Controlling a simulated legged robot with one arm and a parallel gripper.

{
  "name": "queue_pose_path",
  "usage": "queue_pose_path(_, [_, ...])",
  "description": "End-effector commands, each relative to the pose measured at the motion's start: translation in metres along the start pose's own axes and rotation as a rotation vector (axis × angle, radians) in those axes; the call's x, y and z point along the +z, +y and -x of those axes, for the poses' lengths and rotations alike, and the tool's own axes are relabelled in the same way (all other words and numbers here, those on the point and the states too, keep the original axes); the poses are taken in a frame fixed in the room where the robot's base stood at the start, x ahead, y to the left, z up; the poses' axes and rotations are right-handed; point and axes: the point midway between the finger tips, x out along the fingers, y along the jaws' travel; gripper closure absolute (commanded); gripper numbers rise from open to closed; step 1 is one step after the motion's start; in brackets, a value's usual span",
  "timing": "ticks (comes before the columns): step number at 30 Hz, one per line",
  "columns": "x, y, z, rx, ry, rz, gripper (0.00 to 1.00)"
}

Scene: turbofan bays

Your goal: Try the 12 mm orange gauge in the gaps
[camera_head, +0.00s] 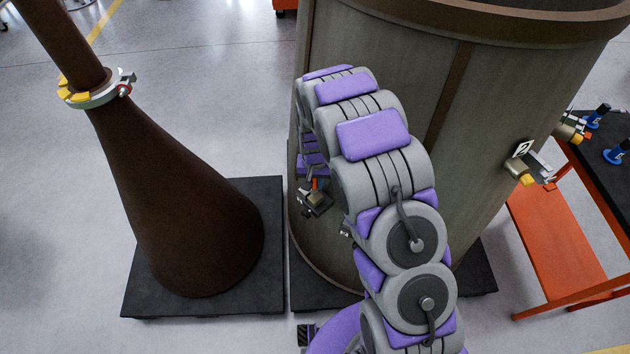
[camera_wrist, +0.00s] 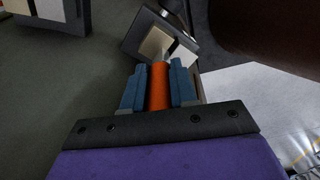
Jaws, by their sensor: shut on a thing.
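My gripper (camera_wrist: 158,78) is shut on the orange gauge (camera_wrist: 159,93), a short cylinder held between two blue finger pads in the wrist view. The gauge's far end is close to a bracket (camera_wrist: 140,24) with a beige pad and a white pad, with a narrow gap between them. A grey piece shows at the gauge's end, by the gap. I cannot tell whether the gauge touches or enters the gap. In the head view the bracket (camera_head: 316,199) is on the left side of the large grey casing (camera_head: 460,130), and a speck of the orange gauge (camera_head: 314,184) shows just above it.
Another bracket (camera_head: 530,164) with a yellow part is on the casing's right side. A brown cone (camera_head: 180,215) with a clamp ring (camera_head: 95,94) stands at left on a black base (camera_head: 262,290). An orange cart (camera_head: 555,250) with blue items is at right.

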Motion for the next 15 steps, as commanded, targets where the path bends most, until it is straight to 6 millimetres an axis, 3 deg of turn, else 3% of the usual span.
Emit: queue_pose_path(15, [-0.0002, 0.0024, 0.0008, -0.002, -0.002, 0.001, 1.0])
